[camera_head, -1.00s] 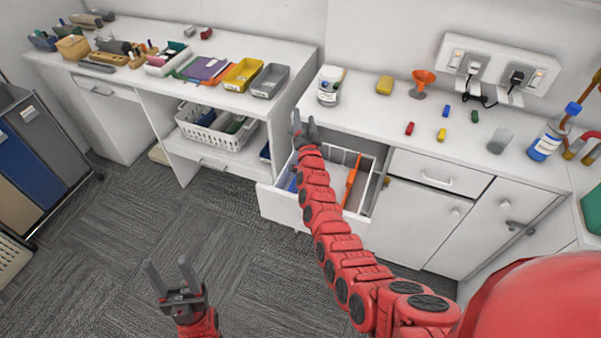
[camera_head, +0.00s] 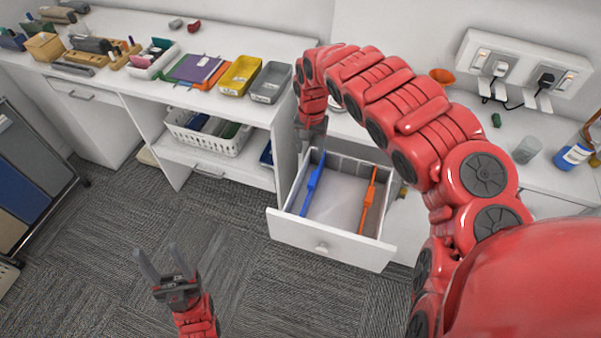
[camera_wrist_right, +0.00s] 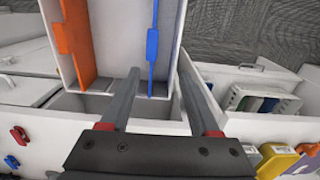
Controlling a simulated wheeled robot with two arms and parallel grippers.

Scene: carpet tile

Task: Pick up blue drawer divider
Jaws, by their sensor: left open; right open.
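The blue drawer divider (camera_head: 313,186) stands along the left side of the open drawer (camera_head: 330,248). It also shows in the right wrist view (camera_wrist_right: 152,45), beyond and between the fingers. My right gripper (camera_head: 311,150) points down over the back left of the drawer, near the far end of the blue divider. In the right wrist view its fingers (camera_wrist_right: 158,88) are apart with nothing held between them. My left gripper (camera_head: 158,256) is open and empty above the carpet, to the left of the drawer.
An orange divider (camera_head: 368,200) stands at the drawer's right side. The left counter holds yellow (camera_head: 239,76) and grey (camera_head: 270,82) trays near its right end. A white basket (camera_head: 207,132) sits on the shelf below. Carpet in front is clear.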

